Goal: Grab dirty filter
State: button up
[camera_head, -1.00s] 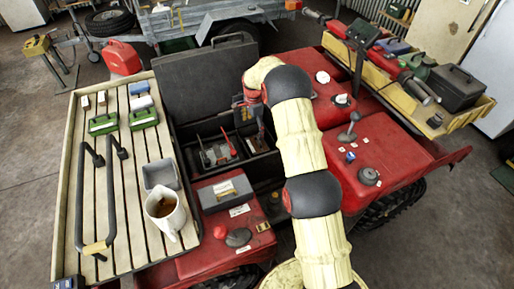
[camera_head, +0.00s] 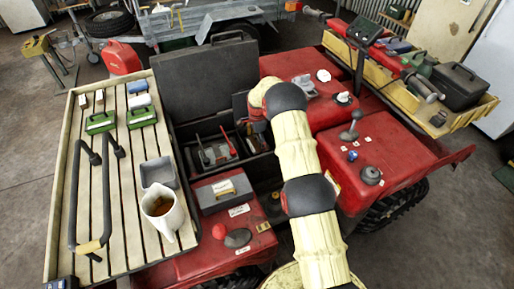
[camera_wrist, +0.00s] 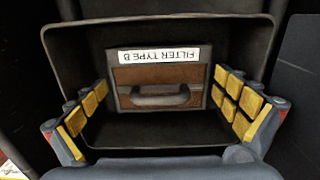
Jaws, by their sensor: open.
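The filter (camera_wrist: 158,78) is a dark box with a brown, dirty-looking face, a grey handle and a white label reading "FILTER TYPE B", upside down in the wrist view. It sits inside a black open bin (camera_wrist: 240,32). My gripper (camera_wrist: 165,96) is open, with its yellow-padded fingers on the left and right of the filter and gaps between pads and filter. In the head view my arm reaches down to the black box (camera_head: 262,168) on the red quad. My arm hides the gripper's fingers and the filter there.
The black box's raised lid (camera_head: 210,78) stands behind. A compartment left of my arm holds tools (camera_head: 216,152). A slatted wooden rack (camera_head: 95,225) with a pitcher (camera_head: 160,208) lies left. Red quad bodywork (camera_head: 385,150) and a yellow tray (camera_head: 470,113) are right.

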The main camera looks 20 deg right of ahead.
jog(key=c, duration=0.3)
jog(key=c, duration=0.6)
jog(key=shift+r, duration=0.15)
